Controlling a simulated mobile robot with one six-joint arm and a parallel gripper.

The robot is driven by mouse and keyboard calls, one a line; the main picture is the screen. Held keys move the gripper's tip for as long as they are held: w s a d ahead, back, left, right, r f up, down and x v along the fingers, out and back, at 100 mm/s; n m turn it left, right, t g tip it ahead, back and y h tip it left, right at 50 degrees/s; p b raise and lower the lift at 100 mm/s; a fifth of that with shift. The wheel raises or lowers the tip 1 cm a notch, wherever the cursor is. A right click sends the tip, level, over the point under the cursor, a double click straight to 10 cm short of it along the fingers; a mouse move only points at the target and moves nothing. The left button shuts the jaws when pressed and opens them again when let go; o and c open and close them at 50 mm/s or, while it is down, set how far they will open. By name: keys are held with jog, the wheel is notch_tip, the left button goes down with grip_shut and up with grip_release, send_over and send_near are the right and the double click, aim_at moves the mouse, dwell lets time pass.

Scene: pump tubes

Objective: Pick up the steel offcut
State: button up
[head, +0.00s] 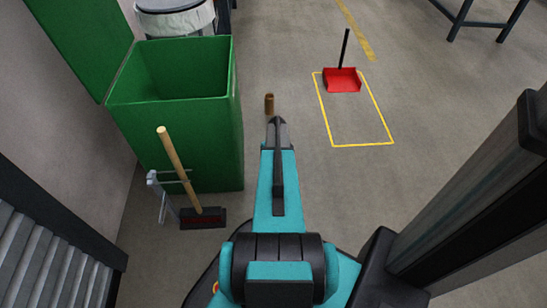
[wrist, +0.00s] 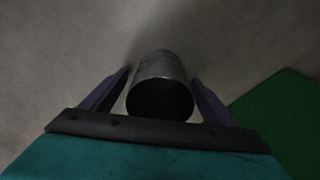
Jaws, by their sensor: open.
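A grey steel tube piece, the steel offcut (wrist: 160,66), is in the middle of the wrist view, with its dark open end facing the camera. My gripper (wrist: 161,77) is open, with one finger on each side of it and a narrow gap showing at both sides. In the head view my gripper (head: 277,121) points forward over the floor. A small brownish upright cylinder (head: 269,103) stands just beyond its tip there. I cannot tell whether this is the same piece. The fingers are hardly visible in the head view.
A green open bin (head: 190,140) stands close on the left, with a broom (head: 176,165) against it. A red dustpan (head: 342,82) lies in a yellow floor outline (head: 352,145) at the right. The floor ahead is largely clear.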

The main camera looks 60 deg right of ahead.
jog(key=c, duration=1.2)
jog(key=shift+c, duration=0.2)
jog(key=shift+r+p, duration=0.4)
jog(key=shift+r, duration=0.35)
jog(key=shift+s+r+p, duration=0.2)
jog(key=shift+r+p, duration=0.2)
jog(key=shift+r, duration=0.25)
jog(key=shift+s+r+p, duration=0.2)
jog(key=shift+r+p, duration=0.2)
jog(key=shift+r, duration=0.2)
jog(key=s+p, duration=0.1)
jog(key=s, duration=0.4)
jog(key=s+d+p, duration=0.1)
jog(key=s, duration=0.4)
jog(key=s+r+p, duration=0.1)
jog(key=s, duration=0.4)
jog(key=shift+d+p, duration=0.25)
jog(key=shift+p, duration=0.1)
